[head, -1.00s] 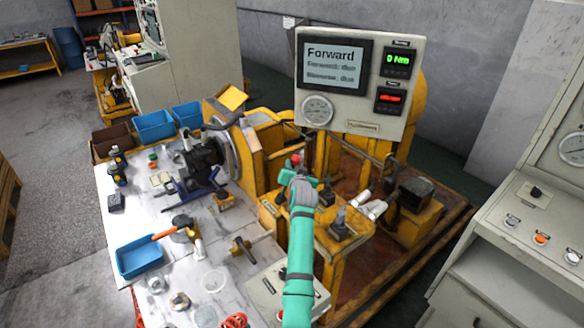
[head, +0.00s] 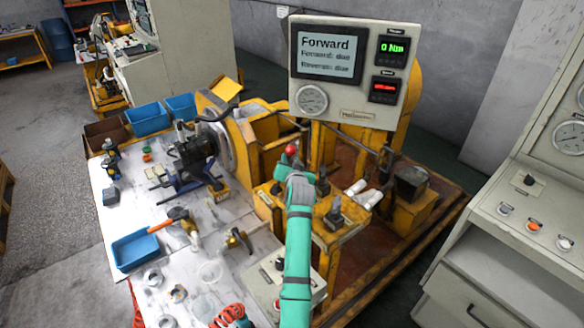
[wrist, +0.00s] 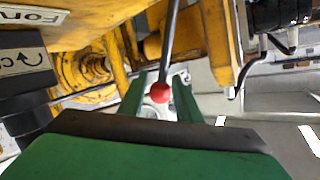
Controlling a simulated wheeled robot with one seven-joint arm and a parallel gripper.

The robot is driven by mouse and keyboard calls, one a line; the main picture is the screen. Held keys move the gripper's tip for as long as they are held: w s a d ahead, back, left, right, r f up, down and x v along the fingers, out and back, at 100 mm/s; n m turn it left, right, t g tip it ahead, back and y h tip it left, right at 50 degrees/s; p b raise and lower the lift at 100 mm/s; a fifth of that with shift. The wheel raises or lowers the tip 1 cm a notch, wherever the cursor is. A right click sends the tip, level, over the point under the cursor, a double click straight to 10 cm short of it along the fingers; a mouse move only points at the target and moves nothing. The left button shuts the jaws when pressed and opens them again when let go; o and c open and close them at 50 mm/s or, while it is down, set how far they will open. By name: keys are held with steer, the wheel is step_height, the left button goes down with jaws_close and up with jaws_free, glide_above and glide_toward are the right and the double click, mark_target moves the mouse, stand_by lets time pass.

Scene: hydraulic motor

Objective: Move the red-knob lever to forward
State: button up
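The red-knob lever (head: 291,150) stands at the near side of the yellow machine, just past my gripper (head: 294,172) in the head view. In the wrist view the red knob (wrist: 159,93) and its dark rod (wrist: 170,45) show clearly. My green gripper (wrist: 161,82) is open, with one finger on each side of the knob. Whether a finger touches the knob I cannot tell. The lever's base is hidden. The display (head: 327,50) reads "Forward" at the top, with forward and reverse lines below that seem to read "due".
A gauge panel (head: 358,112) stands behind the lever. Black-topped fittings (head: 333,213) sit close on the right. A grey control cabinet (head: 480,250) is at far right.

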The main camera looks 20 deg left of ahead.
steer(key=v, duration=0.5)
steer(key=shift+s+d+r, duration=0.15)
steer(key=shift+s+d, duration=0.05)
steer(key=shift+d, duration=0.05)
steer(key=shift+v, duration=0.85)
steer(key=shift+a, duration=0.15)
